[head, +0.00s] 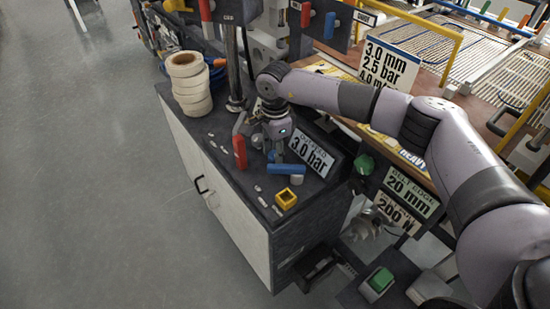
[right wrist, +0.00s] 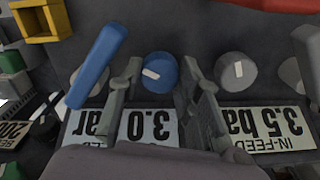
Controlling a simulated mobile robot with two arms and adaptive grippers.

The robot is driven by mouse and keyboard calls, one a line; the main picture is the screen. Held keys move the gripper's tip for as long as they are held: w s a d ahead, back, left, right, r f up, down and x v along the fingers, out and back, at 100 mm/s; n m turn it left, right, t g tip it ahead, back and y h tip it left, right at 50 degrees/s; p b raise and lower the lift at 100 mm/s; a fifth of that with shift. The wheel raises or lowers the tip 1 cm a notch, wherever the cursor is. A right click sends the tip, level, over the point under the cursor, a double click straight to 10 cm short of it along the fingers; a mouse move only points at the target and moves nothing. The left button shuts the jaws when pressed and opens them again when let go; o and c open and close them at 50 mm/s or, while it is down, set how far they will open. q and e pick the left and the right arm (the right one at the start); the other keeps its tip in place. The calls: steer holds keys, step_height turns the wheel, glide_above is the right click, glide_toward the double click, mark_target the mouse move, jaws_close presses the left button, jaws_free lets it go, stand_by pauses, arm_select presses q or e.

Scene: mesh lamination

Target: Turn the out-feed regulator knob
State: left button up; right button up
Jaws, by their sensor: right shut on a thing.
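The out-feed regulator knob (right wrist: 160,70) is a round blue knob with a white pointer mark, which tilts in the right wrist view. My right gripper (right wrist: 162,75) has one finger on each side of the knob and is shut on it. In the head view my right gripper (head: 274,154) reaches down to the cabinet top beside the out-feed sign (head: 312,153), which reads 3.0 bar; the knob is hidden there. The sign also shows upside down in the right wrist view (right wrist: 137,126), partly covered by the fingers. My left gripper is not in view.
A blue lever (right wrist: 97,65) is close beside one finger. A grey knob (right wrist: 236,71) with an in-feed 3.5 bar sign (right wrist: 265,128) is on the other side. A red lever (head: 240,151), a yellow block (head: 286,199) and tape rolls (head: 188,83) are on the cabinet.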

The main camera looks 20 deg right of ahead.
steer(key=shift+n+b, duration=0.5)
steer(key=shift+n, duration=0.1)
steer(key=shift+r, duration=0.1)
steer(key=o, duration=0.9)
steer(key=shift+c, duration=0.2)
step_height(320, 180, up, 12)
